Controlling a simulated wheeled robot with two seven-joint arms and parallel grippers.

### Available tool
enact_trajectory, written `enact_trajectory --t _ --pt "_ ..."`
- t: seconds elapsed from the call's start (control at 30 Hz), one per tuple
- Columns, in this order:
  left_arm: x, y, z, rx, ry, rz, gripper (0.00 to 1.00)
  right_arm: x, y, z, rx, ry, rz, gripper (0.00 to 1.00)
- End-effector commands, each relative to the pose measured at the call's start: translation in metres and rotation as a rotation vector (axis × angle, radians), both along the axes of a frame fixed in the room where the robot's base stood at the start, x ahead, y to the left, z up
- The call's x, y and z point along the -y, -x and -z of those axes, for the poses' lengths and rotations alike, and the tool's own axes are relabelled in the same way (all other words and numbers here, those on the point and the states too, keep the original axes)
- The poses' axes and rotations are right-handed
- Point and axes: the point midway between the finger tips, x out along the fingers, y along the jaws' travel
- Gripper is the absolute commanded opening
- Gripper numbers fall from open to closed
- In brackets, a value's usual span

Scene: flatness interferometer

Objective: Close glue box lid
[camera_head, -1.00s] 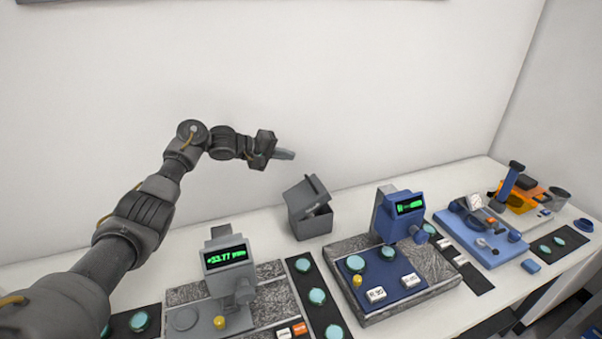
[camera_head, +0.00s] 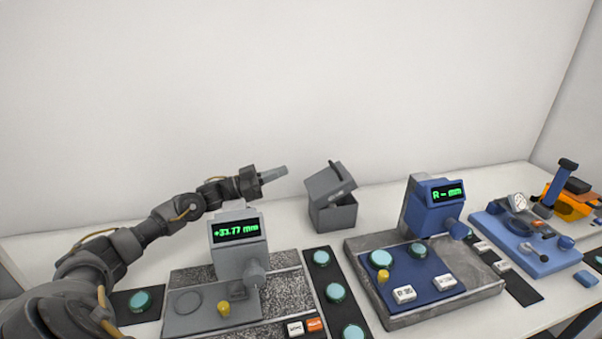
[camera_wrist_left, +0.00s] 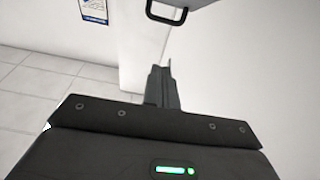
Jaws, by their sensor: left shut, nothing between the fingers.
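The glue box (camera_head: 333,215) is a small grey box at the back of the table, near the wall. Its grey lid (camera_head: 329,180) stands raised and tilted above the body, with a dark handle on its upper edge. In the left wrist view a grey panel with a dark handle (camera_wrist_left: 180,14), likely the lid, shows at the top edge. My left gripper (camera_head: 284,171) is shut and empty, to the left of the lid and apart from it, pointing right. Its shut fingers also show in the left wrist view (camera_wrist_left: 162,75). My right gripper is out of view.
A grey gauge (camera_head: 238,245) with a green display stands in front of my left arm. A blue gauge (camera_head: 432,208) stands right of the box. Teal discs on dark strips (camera_head: 322,258) lie between them. A blue device (camera_head: 530,250) and orange device (camera_head: 570,205) are at right.

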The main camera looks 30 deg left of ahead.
Motion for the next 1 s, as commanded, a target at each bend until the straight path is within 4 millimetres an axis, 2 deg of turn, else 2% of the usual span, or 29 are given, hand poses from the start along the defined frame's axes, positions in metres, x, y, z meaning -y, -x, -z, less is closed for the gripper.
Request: enact_trajectory --t 0.1,0.4,0.5,0.7,1.0 --pt "0.015 -0.016 -0.011 0.003 0.003 0.004 0.00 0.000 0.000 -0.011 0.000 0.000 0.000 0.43" --pt "0.057 -0.062 -0.027 0.001 0.003 0.006 0.00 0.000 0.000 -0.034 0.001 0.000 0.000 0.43" --pt "0.067 -0.072 -0.020 -0.003 0.003 0.005 0.00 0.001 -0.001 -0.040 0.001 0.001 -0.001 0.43" --pt "0.079 -0.086 -0.008 -0.002 0.002 0.003 0.00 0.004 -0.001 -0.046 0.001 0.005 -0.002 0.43" --pt "0.083 -0.090 -0.002 -0.002 0.001 0.005 0.00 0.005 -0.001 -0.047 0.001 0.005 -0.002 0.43"
